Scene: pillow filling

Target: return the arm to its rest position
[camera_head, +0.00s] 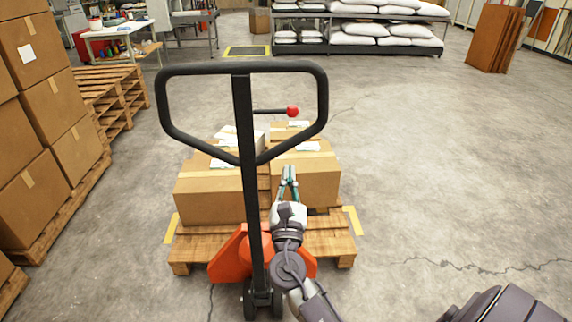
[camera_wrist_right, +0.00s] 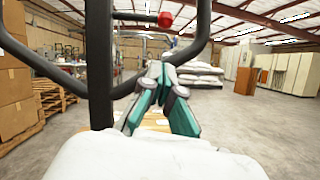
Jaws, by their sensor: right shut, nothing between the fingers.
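My right gripper (camera_head: 290,172) points away from me over the boxes, just right of the pallet jack's post. It is shut and empty; its teal fingers (camera_wrist_right: 162,88) meet at the tips in the right wrist view. The black pallet jack handle (camera_head: 242,110) stands upright in front of me, with a red-knobbed lever (camera_head: 293,112). In the right wrist view the handle (camera_wrist_right: 100,60) rises close at the left and curves above the gripper. I cannot tell whether the arm touches it. My left gripper is not in view.
Cardboard boxes (camera_head: 208,196) sit on a wooden pallet (camera_head: 333,243) over the orange jack base (camera_head: 230,257). Stacked boxes (camera_head: 28,196) stand at the left. White sacks (camera_head: 372,30) lie on a rack at the back. The floor (camera_head: 440,170) at the right is clear.

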